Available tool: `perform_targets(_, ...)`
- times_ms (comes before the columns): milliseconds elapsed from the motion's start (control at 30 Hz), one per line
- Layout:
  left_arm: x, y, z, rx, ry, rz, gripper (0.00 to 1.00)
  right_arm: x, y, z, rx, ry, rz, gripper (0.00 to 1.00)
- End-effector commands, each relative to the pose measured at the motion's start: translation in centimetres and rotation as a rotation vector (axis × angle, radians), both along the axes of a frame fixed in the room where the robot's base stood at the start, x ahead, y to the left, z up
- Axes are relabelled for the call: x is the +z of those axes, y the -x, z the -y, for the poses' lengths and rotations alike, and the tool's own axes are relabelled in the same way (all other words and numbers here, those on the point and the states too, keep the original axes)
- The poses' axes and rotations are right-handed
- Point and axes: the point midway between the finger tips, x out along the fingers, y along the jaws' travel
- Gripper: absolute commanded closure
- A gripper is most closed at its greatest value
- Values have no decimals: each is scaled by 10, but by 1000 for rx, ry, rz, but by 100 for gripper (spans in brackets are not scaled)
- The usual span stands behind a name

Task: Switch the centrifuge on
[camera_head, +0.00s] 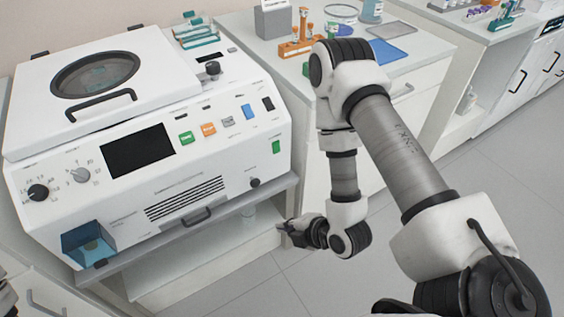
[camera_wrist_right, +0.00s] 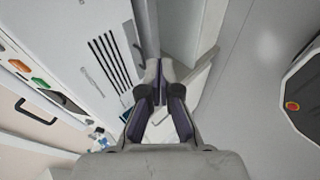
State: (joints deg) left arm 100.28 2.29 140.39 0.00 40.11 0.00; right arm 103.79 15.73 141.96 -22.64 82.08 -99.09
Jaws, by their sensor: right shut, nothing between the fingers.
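The centrifuge (camera_head: 160,205) is the large white machine on the left counter in the head view. Its lid (camera_head: 148,45) is down, with a round window. Its front has a dark screen (camera_head: 139,150), a green button (camera_head: 186,138), an orange button (camera_head: 208,129), a grey button (camera_head: 227,122), a blue switch (camera_head: 247,111), a black switch (camera_head: 268,104) and a green switch (camera_head: 276,147) at the right. My right gripper (camera_head: 284,232) is shut and empty, low and right of the front panel, apart from it. The wrist view shows its closed fingers (camera_wrist_right: 160,75).
A black knob (camera_head: 38,192) and a grey knob (camera_head: 81,175) sit at the panel's left. A handle (camera_head: 195,217) juts out below the grille. An orange rack (camera_head: 300,45) and a blue mat (camera_head: 388,56) are on the right counter. Floor is clear between counters.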

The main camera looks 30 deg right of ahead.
Motion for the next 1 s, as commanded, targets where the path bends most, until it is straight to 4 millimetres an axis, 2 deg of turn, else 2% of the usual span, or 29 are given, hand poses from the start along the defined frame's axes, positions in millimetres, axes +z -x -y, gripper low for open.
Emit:
perform_targets(33, -27, 0, 0, 0, 0, 0, 60, -3, -16, 12, 28, 51, 136, 100)
perform_targets(100, -55, 0, 0, 0, 0, 0, 60, 12, -38, 35, 38, 146, 358, 100)
perform_targets(167, -74, 0, 0, 0, 0, -1, 60, 24, -47, 57, -10, 186, 492, 100)
perform_targets(300, -106, 0, 0, 0, 0, -1, 60, 27, -52, 98, -164, 141, 594, 100)
perform_targets(367, -111, 0, 0, 0, 0, -1, 60, 27, -53, 108, -202, 135, 608, 100)
perform_targets(767, -111, 0, 0, 0, 0, 0, 60, 33, -56, 111, -215, 132, 618, 100)
perform_targets(867, -118, 0, 0, 0, 0, 0, 60, 29, -60, 111, -213, 131, 620, 100)
perform_targets(1000, -144, 0, 0, 0, 0, 0, 60, 23, -78, 111, -214, 131, 625, 100)
